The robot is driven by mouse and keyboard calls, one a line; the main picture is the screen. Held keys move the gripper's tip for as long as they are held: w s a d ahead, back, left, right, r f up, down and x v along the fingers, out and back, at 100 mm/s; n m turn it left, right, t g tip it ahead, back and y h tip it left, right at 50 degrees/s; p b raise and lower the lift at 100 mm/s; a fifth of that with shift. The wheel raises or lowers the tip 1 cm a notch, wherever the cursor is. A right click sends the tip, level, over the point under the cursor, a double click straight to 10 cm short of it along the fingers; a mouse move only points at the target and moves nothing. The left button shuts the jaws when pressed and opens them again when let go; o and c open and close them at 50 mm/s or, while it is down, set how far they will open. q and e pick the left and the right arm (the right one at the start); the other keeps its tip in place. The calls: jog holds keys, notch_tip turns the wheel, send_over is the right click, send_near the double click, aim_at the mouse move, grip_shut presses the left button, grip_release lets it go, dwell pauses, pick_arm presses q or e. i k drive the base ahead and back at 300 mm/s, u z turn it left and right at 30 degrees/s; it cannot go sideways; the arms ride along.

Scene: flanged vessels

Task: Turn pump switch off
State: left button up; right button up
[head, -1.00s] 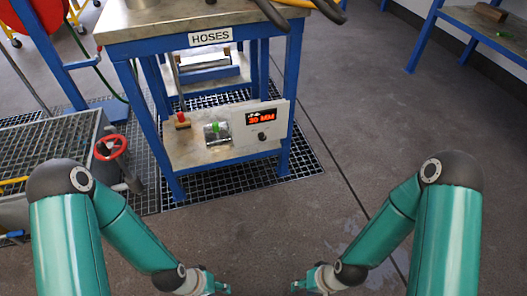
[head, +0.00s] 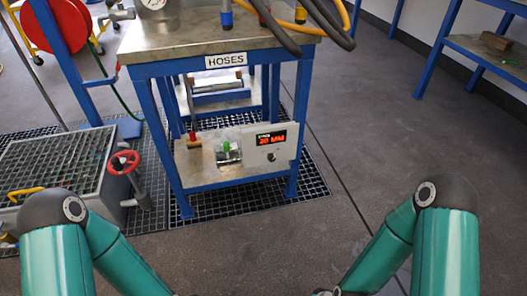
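A white control panel (head: 280,145) sits at the front right of the low shelf under the hoses table. It has a red lit display (head: 271,138) and a small black knob (head: 271,157) below it. I cannot tell which control is the pump switch. A green-topped piece (head: 227,147) on a metal block stands left of the panel, and a red-topped piece (head: 193,136) stands further left. Both my forearms run down past the bottom edge of the head view. Neither gripper shows, and both are well short of the panel.
The blue-framed table (head: 150,45) carries a HOSES label (head: 226,61), a gauge and thick black and yellow hoses hanging over its front right. A red handwheel (head: 124,162) stands by a grated tank (head: 60,160) at left. The floor (head: 260,245) between my arms is clear.

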aim_at(271, 157)
jog(key=i, duration=0.85)
jog(key=z, duration=0.25)
